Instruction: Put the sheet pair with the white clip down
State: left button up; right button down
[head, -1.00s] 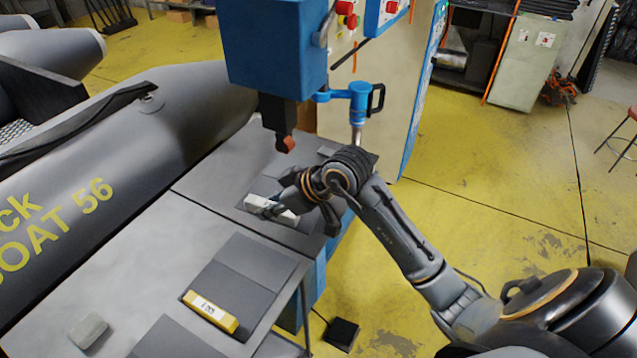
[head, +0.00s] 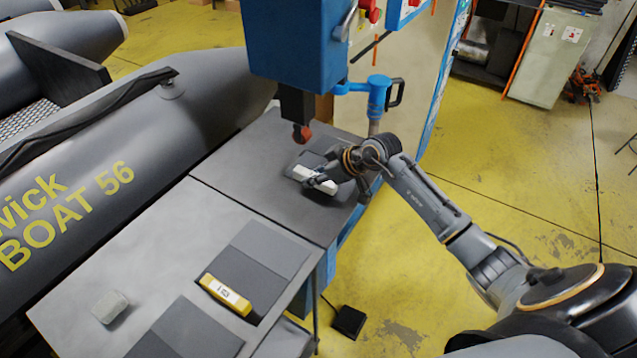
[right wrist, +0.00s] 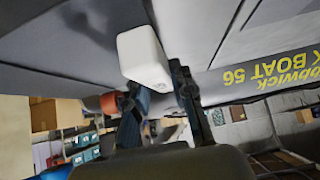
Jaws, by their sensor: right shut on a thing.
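The white clip (head: 318,180) is on the near edge of a dark grey sheet pair (head: 309,161), over the grey table top (head: 255,185) below the blue machine head. My right gripper (head: 326,184) is shut on the white clip. In the right wrist view the white clip (right wrist: 143,57) is at the tips of the right gripper (right wrist: 158,88). The gripper and clip hide part of the sheets. I cannot tell whether the sheets touch the table top. My left gripper is out of view.
The machine head's dark nozzle with a red tip (head: 302,133) hangs just beyond the sheets. On the nearer table (head: 150,255) lie a yellow clip (head: 226,295) on dark sheets, another dark sheet pair (head: 185,332) and a grey block (head: 110,307). A grey boat (head: 100,160) lies left.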

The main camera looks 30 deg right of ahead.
aim_at(319, 196)
jog(key=shift+w+d+f, duration=0.2)
jog(key=shift+d+f, duration=0.25)
jog(key=shift+f, duration=0.15)
notch_tip(319, 196, down, 2)
jog(key=shift+d+f+p, duration=0.1)
jog(key=shift+p, duration=0.45)
jog(key=shift+f, duration=0.55)
jog(key=c, duration=1.1)
grip_release()
jog(key=shift+f, duration=0.1)
jog(key=shift+c, duration=0.2)
jog(key=b+v, duration=0.1)
jog(key=v, duration=1.1)
